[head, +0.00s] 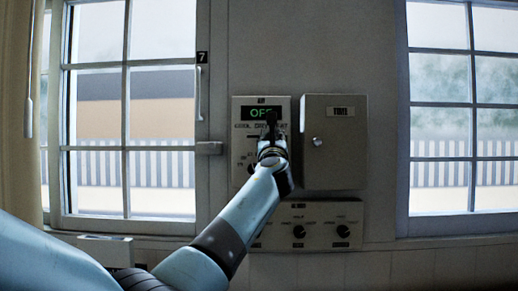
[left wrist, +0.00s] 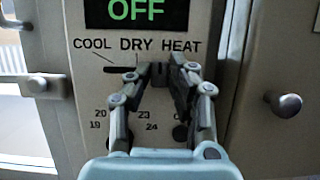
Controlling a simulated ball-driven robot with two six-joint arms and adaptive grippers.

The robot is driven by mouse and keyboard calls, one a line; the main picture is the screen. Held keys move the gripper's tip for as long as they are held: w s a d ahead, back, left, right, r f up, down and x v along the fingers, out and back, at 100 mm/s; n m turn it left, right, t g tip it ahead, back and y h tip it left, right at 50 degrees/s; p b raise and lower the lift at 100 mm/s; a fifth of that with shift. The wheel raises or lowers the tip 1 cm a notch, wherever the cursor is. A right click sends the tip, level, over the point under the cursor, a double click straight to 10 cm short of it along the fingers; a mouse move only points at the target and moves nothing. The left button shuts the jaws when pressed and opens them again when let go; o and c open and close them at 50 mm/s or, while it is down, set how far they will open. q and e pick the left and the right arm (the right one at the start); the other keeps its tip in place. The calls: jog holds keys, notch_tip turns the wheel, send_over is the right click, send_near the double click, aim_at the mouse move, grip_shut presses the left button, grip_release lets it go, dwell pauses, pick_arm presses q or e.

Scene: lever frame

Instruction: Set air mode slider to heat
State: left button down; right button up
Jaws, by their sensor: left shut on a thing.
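The control panel (head: 240,130) is a pale wall unit with a lit green OFF display (left wrist: 138,10), which also shows in the head view (head: 258,113). Below the display are the labels COOL, DRY and HEAT, with a dark horizontal slider slot (left wrist: 115,70) under them. My left gripper (left wrist: 160,72) is at the slot, its fingertips shut on the dark slider knob (left wrist: 159,69), below the gap between DRY and HEAT. The fingers hide the right part of the slot. In the head view my left gripper (head: 269,133) covers the panel's middle. My right gripper is not in view.
A grey box with a round knob (head: 317,141) stands close right of the panel. A lower panel with dials (head: 299,231) is below. A window with a latch (head: 208,148) is at the left, another window (head: 460,110) at the right. A temperature dial is partly hidden behind the fingers.

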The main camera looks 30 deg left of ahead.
pick_arm(q)
jog(key=c, duration=1.5)
grip_release()
jog(key=shift+d, duration=0.1)
jog(key=o, duration=0.3)
jog(key=shift+w+d, duration=0.15)
jog(key=v, duration=1.2)
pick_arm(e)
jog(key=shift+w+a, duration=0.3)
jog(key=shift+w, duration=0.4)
